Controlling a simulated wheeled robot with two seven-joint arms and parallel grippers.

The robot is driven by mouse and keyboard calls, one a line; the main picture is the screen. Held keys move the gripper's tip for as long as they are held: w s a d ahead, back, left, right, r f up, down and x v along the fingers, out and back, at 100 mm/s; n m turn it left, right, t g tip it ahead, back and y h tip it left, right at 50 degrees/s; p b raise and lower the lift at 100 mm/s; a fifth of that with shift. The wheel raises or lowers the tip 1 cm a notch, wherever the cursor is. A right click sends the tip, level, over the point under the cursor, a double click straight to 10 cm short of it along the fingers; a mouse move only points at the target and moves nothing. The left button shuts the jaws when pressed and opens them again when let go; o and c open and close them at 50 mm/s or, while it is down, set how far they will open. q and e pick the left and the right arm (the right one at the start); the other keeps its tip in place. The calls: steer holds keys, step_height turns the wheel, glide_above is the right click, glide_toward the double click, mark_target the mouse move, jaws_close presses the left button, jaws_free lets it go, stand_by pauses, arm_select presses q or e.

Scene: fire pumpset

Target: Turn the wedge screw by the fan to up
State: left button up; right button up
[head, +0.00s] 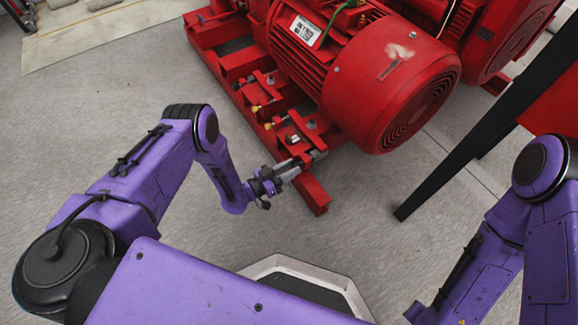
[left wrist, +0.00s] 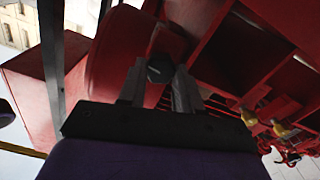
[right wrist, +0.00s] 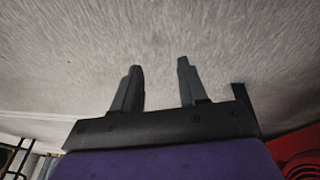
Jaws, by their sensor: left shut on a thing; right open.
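The red motor (head: 345,65) with its round fan cover (head: 405,100) sits on a red base frame (head: 315,195) at the top of the head view. My left gripper (head: 300,165) reaches the frame's near end beside the fan cover. In the left wrist view, its two fingers are closed around the dark hexagonal head of the wedge screw (left wrist: 160,68). The fingers largely hide the screw in the head view, and its turn angle is hard to tell. My right gripper (right wrist: 160,68) is open and empty above bare grey floor in the right wrist view.
Another yellow-tipped screw (head: 267,126) sits farther along the frame. A black slanted leg (head: 470,135) stands to the right of the motor. A white-edged dark platform (head: 310,285) shows at the bottom. Grey floor (head: 110,85) on the left is clear.

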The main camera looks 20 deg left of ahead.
arm_select(q)
steer(key=m+p, duration=0.7)
steer(key=m, duration=0.8)
steer(key=shift+s, duration=0.1)
arm_select(e)
step_height(320, 180, up, 8)
steer(key=w+m+t, duration=0.1)
steer(key=shift+w+d+f+h, duration=0.2)
steer(key=shift+w+d+h, duration=0.05)
steer(key=shift+d+h, duration=0.15)
arm_select(q)
steer(key=shift+f+m, duration=0.1)
steer(key=shift+m, duration=0.2)
steer(key=o, duration=1)
steer(key=shift+o, duration=0.2)
steer(key=p+v, duration=0.4)
steer(key=v, duration=0.6)
steer(key=shift+s+a, duration=0.2)
arm_select(e)
step_height(320, 180, up, 4)
